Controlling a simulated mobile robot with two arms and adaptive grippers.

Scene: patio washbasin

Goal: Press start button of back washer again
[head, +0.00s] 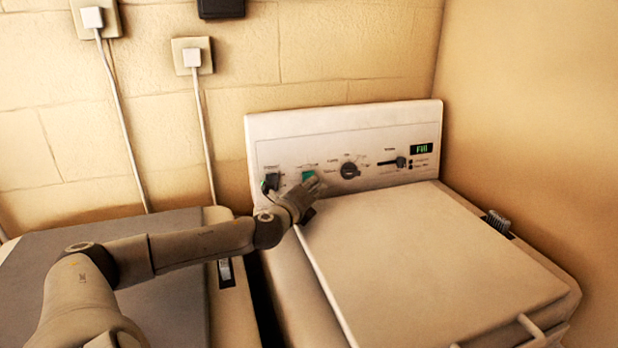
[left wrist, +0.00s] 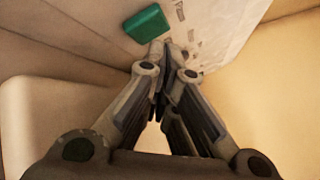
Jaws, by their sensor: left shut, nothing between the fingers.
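The white back washer (head: 430,245) stands against the wall with its lid closed. Its control panel (head: 290,128) has a green start button (head: 308,175), a round dial, a slider and a small lit green display (head: 422,148). My left gripper (head: 314,188) is shut and empty, with its fingertips at the lower edge of the green button. In the left wrist view the button (left wrist: 147,23) lies just beyond and to the left of the closed fingertips (left wrist: 160,48). I cannot tell whether they touch. My right gripper is not in view.
A second machine with a grey top (head: 50,270) stands at the left, under my left arm. A brush (head: 497,221) lies at the washer's right rear edge. Wall sockets with white cords (head: 202,120) are at the upper left. The washer lid is clear.

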